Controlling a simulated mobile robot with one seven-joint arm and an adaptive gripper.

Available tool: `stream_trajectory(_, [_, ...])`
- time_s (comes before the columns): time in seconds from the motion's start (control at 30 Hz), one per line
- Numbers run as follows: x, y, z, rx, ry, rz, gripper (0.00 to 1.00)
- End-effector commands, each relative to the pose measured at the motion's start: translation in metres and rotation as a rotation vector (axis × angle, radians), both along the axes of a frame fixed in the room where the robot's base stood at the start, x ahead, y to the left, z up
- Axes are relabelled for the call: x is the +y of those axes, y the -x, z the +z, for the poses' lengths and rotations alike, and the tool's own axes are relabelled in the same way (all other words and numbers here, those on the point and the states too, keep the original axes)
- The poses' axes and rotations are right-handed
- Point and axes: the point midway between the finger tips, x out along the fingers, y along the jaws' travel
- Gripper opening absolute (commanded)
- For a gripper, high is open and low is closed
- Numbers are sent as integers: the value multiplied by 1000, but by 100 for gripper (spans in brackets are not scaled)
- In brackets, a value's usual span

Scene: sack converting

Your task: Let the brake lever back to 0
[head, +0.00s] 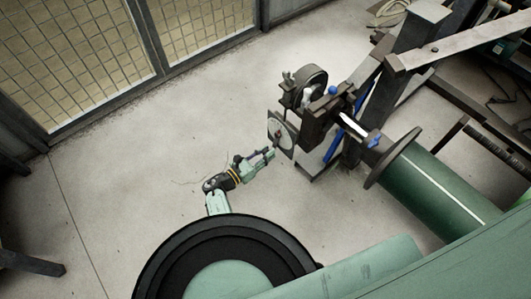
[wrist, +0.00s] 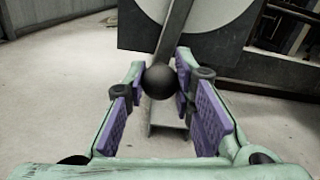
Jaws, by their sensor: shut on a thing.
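The brake lever shows in the wrist view as a dark bar with a black ball knob (wrist: 159,81) at its near end. My gripper (wrist: 158,93) has its purple-padded fingers on both sides of the knob and is shut on it. In the head view my gripper (head: 268,156) is at the lever, in front of a pale round dial (head: 282,134) on the machine stand. The dial also fills the top of the wrist view (wrist: 205,12). Its markings are too small to read, so the lever's setting cannot be told.
A green roll (head: 430,182) with a dark end flange lies on the stand to the right. A blue-knobbed part (head: 333,90) and a dark wheel (head: 307,88) sit above the dial. A mesh fence (head: 100,50) stands at the upper left. The floor between is clear.

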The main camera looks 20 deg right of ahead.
Motion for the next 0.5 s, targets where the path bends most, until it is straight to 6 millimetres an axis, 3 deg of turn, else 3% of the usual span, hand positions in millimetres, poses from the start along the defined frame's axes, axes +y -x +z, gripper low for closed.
stream_trajectory(0.27, [-2, 7, 1, 66, 24, 0, 0])
stream_trajectory(0.5, [-8, 24, 3, 224, 80, 0, 0])
